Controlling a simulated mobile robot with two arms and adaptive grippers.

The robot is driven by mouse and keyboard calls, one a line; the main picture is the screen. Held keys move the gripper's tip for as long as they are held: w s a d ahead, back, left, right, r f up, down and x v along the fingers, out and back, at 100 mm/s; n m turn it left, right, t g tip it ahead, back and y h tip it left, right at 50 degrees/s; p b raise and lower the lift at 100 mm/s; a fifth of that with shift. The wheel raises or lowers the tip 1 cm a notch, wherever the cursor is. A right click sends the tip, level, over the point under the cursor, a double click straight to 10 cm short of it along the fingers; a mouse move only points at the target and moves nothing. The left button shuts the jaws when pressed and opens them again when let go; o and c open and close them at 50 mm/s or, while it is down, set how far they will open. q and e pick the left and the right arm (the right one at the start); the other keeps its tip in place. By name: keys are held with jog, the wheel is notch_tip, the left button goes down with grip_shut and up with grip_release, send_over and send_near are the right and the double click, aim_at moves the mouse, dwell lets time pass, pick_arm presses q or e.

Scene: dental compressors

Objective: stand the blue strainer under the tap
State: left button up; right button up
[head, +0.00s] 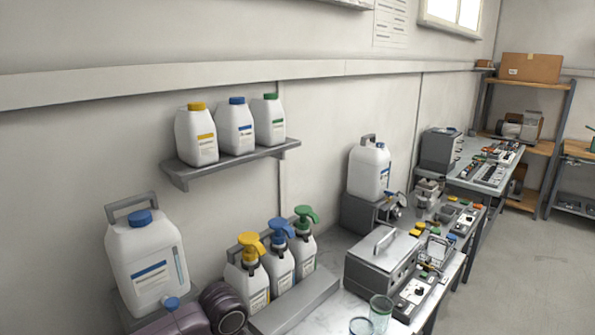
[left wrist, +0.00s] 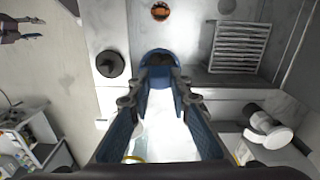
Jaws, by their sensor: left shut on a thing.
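My left gripper (left wrist: 162,84) shows in the left wrist view, its two fingers reaching up the middle of the picture. It is shut on a blue, rounded thing with a dark hollow, which looks like the blue strainer (left wrist: 157,54); the fingers hide part of it. In the head view a white jug (head: 144,259) stands at the left, with a blue cap and a small blue part (head: 171,302) low in front that may be the tap.
Pump bottles (head: 278,262) with yellow, blue and green heads stand behind a grey block. Clear cups with green (head: 381,314) and blue (head: 360,326) rims stand at the front edge. A purple motor-like unit (head: 224,308) is beside the jug. A wall shelf (head: 232,163) holds three bottles.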

pick_arm(q)
jog(key=s+a+r+n+b, duration=0.1)
jog(key=s+a+n+b, duration=0.2)
jog(key=s+n+b, duration=0.1)
jog(key=s+a+r+n+b, duration=0.1)
jog(key=s+a+n+b, duration=0.2)
jog(key=s+b, duration=0.4)
jog(key=shift+s+r+n, duration=0.4)
jog(key=shift+s+n, duration=0.1)
jog(key=shift+s, duration=0.5)
pick_arm(e)
notch_tip(320, 180, down, 13)
jog(key=shift+a, duration=0.2)
pick_arm(q)
jog(key=shift+d, duration=0.1)
pick_arm(e)
jog(key=shift+d, duration=0.15)
pick_arm(q)
jog(key=shift+w, duration=0.1)
